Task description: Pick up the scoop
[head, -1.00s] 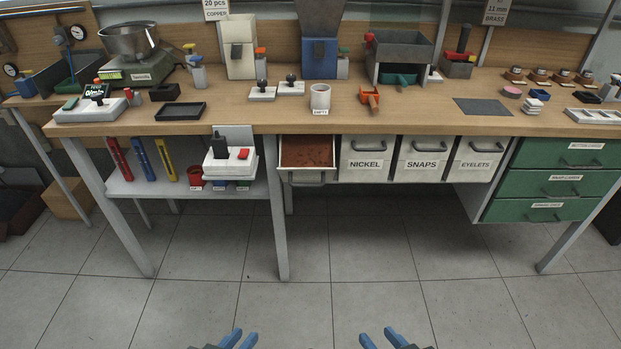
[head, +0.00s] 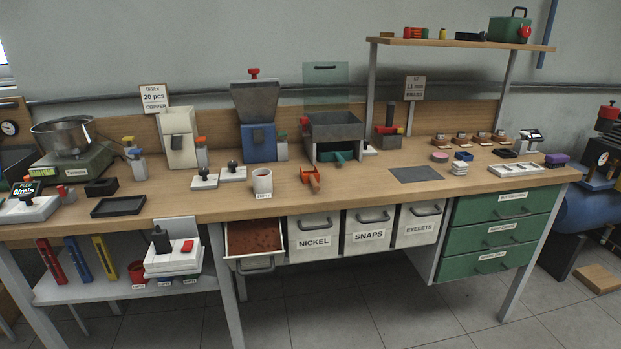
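An orange scoop-like tool (head: 311,181) lies on the wooden workbench (head: 420,192), right of a white cup (head: 262,181) and near the bench's front edge. It is small in the picture, so its exact shape is hard to tell. A green piece with a handle (head: 343,157) sits under the grey hopper box (head: 335,128) behind it; I cannot tell what it is. Neither of my grippers shows in the head view now.
A blue machine (head: 259,140) stands behind the cup. A dark mat (head: 415,174) lies right of the orange tool.

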